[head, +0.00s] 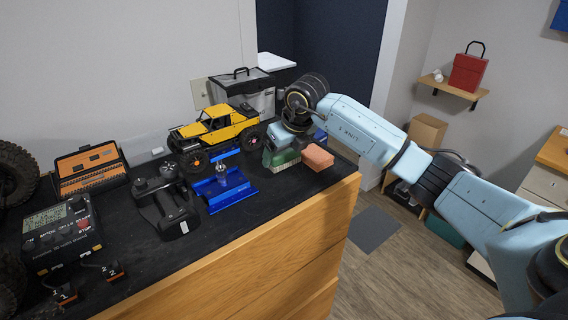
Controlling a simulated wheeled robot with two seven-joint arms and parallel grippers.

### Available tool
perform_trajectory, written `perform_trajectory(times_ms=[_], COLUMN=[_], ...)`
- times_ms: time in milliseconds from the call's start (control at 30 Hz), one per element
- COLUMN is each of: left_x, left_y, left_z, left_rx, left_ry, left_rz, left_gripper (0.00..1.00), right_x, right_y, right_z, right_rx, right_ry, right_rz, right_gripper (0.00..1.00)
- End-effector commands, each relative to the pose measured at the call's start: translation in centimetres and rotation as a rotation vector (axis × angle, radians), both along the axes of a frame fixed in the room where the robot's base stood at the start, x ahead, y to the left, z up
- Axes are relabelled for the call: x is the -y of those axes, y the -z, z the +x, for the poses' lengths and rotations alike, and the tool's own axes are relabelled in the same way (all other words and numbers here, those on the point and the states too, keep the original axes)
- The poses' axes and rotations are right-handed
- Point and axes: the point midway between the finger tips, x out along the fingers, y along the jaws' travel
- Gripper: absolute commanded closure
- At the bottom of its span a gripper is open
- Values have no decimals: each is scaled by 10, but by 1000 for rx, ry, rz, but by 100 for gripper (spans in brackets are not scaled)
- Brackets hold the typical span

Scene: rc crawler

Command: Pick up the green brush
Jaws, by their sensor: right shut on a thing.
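The green brush (286,159) is near the right end of the black worktop, with its pale underside just showing. My right gripper (280,145) comes down on it from above and is shut on it. The wrist and fingers hide the top of the brush. I cannot tell whether the brush touches the worktop. My left gripper is not in view.
A salmon-coloured block (317,157) sits right beside the brush, near the worktop's edge. A yellow crawler (217,131) stands to the left, with a blue stand (226,190) in front. A controller (166,208), timer (61,236) and clear box (243,92) are also there.

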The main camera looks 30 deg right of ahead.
Motion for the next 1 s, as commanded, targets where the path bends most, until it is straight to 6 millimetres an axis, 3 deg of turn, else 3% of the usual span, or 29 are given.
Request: perform_trajectory(times_ms=[267,600,800,1000], left_x=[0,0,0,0], left_y=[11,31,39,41], left_z=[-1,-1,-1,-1], left_rx=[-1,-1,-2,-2], left_ry=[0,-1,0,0], left_rz=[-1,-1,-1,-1], left_gripper=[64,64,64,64], right_x=[6,13,15,14], right_y=[6,8,6,5], right_z=[-53,-138,-166,-177], right_rx=[-6,-7,-7,-6], right_ry=[-1,0,2,0], right_rz=[-6,-8,-5,-3], right_gripper=[42,42,42,42])
